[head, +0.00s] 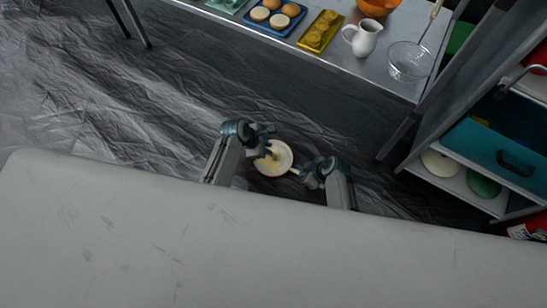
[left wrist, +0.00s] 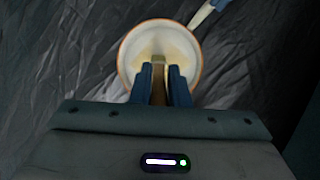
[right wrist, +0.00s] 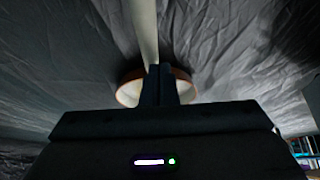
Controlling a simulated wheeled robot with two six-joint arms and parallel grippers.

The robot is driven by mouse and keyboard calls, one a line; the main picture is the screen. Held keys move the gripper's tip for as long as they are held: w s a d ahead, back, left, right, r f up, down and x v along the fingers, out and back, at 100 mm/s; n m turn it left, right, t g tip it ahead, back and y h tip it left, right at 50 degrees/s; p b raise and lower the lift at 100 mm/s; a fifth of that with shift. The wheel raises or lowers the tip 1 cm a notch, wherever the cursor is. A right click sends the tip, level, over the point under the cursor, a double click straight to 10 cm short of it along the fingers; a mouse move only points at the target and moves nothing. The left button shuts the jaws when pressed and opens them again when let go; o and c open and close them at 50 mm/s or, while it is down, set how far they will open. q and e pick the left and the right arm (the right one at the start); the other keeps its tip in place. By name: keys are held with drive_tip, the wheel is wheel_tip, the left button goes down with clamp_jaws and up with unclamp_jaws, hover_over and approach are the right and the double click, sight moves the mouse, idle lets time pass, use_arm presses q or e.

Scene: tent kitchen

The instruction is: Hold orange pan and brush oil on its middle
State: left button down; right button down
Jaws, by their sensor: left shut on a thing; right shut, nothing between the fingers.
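The orange pan (head: 283,150) has a pale inside and an orange rim. It shows below the counter, between my grippers, and in the left wrist view (left wrist: 128,72). My left gripper (head: 268,147) is shut on a tan brush (left wrist: 158,66) over the pan's inside; whether the brush touches the pan is unclear. The pan's pale handle (left wrist: 202,16) points to my right gripper (head: 306,173), which is shut at the handle's end with no clear hold on it. In the right wrist view the pan (right wrist: 128,92) is partly hidden by the fingers, and a pale bar runs up from them.
A metal counter (head: 375,68) holds a yellow tray (head: 320,31), a blue tray (head: 275,17), a white jug (head: 362,37) and a wire strainer (head: 410,62). A shelf with a teal drawer (head: 500,150) stands right. The dark crinkled floor (head: 120,110) is open at left.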

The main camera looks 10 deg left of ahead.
use_arm(q)
drive_tip(key=w+a, duration=0.1)
drive_tip(key=a, duration=0.1)
drive_tip(key=w+a, duration=0.2)
drive_tip(key=shift+w, duration=0.1)
idle(2.7)
wheel_tip(320, 180, up, 6)
idle(0.6)
idle(0.4)
use_arm(e)
wheel_tip(320, 180, up, 6)
idle(0.7)
